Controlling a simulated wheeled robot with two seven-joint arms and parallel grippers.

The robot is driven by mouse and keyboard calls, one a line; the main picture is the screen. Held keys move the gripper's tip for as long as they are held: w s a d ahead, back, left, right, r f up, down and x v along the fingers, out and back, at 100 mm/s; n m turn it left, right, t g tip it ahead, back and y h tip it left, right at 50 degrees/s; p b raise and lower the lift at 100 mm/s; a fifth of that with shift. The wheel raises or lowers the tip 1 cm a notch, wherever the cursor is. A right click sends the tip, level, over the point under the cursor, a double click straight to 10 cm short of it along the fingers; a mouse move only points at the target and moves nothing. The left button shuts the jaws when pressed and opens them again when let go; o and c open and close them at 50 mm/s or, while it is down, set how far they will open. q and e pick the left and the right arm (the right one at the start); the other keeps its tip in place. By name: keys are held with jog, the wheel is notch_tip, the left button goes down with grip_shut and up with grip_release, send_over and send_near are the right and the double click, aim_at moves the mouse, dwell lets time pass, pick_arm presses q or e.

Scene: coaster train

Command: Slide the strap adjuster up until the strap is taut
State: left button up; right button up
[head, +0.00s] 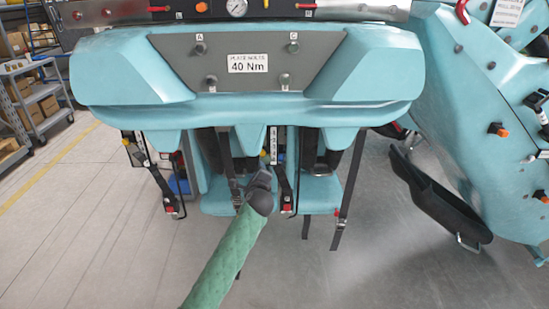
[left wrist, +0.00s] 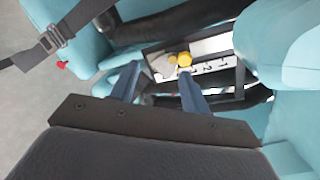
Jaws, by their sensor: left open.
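Several dark straps hang from the teal coaster car (head: 260,110) in the head view, including one strap (head: 347,190) right of my left gripper (head: 264,176). In the left wrist view, a dark strap (left wrist: 85,15) crosses the upper left and carries a black buckle-like adjuster (left wrist: 50,39). Slack in the strap cannot be judged. My left gripper also shows in the wrist view (left wrist: 157,77), with its two blue fingers apart and nothing between them. The adjuster lies left of the fingers, apart from them. In the head view my wrist hides part of the seats. My right gripper is not seen.
A yellow knob (left wrist: 184,59) and a pale numbered plate (left wrist: 210,67) lie beyond the fingers. Teal seat sides flank them closely. A black curved shell (head: 435,200) stands at the right, and a shelf cart (head: 38,95) at the left. Floor at lower left is clear.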

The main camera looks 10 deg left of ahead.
aim_at(263, 154)
pick_arm(q)
jog(key=shift+w+a+r+m+t+h+p, duration=0.15)
jog(key=shift+w+r+m+t, duration=0.2)
jog(key=shift+w+m, duration=1.35)
jog(key=shift+w+d+r+m+t+h+p, duration=0.1)
jog(key=shift+w+r+m+t+p, duration=0.25)
jog(key=shift+w+m, duration=1.35)
jog(key=shift+w+a+r+m+t+h, duration=0.15)
jog(key=shift+w+r+m, duration=0.45)
jog(key=shift+m, duration=2)
jog(key=shift+w+d+f, duration=0.1)
jog(key=shift+f, duration=0.05)
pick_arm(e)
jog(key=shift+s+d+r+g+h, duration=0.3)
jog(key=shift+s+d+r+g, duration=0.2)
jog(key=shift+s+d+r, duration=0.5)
